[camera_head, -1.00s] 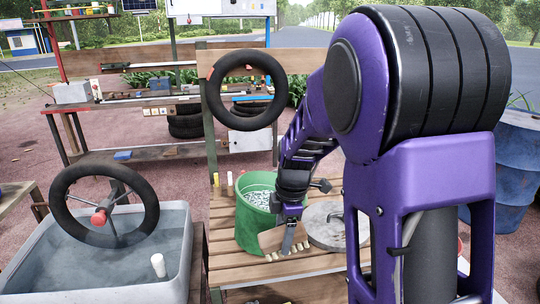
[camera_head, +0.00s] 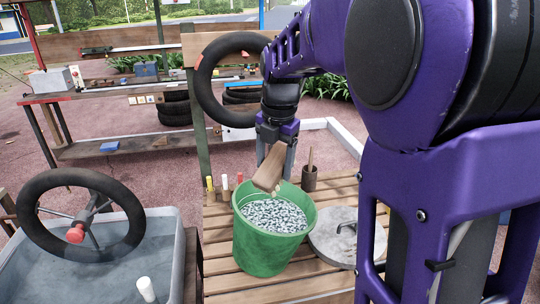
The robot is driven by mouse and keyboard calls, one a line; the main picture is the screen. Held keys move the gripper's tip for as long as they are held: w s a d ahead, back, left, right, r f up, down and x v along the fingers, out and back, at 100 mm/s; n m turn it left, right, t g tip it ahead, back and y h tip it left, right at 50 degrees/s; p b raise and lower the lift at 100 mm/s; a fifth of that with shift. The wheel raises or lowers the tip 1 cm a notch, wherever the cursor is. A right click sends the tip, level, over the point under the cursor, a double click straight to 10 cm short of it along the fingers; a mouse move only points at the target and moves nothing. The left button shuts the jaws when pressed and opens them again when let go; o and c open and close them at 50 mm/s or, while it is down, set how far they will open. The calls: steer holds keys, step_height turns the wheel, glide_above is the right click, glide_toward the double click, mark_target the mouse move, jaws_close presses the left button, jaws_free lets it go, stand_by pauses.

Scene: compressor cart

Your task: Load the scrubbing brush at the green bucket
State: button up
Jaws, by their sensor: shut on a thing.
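The green bucket (camera_head: 262,255) stands on the slatted wooden bench, open at the top. White and grey speckled contents (camera_head: 276,215) fill it to just below the rim. My gripper (camera_head: 272,152) is shut on the scrubbing brush (camera_head: 268,170), a tan wooden block. It holds the brush tilted above the back part of the bucket's mouth. A little of the pale bristles shows at its lower edge; most of them are hidden. The brush looks clear of the contents, but the exact gap cannot be told.
A round grey lid with a handle (camera_head: 328,240) lies right of the bucket. A brown pot with a stick (camera_head: 309,180) stands behind it. A black tyre (camera_head: 212,100) hangs behind my gripper. A grey basin with a spoked wheel (camera_head: 82,215) is at left.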

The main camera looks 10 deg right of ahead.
step_height(320, 180, down, 13)
steer(key=b, duration=0.7)
steer(key=shift+f+b, duration=0.2)
steer(key=shift+b, duration=0.2)
steer(key=shift+s, duration=0.1)
steer(key=shift+r, duration=0.15)
stand_by(0.3)
steer(key=shift+r+p, duration=4.6)
steer(key=shift+r, duration=1.2)
step_height(320, 180, up, 3)
steer(key=shift+f+p, duration=0.15)
steer(key=shift+p, duration=0.95)
steer(key=shift+r, duration=0.7)
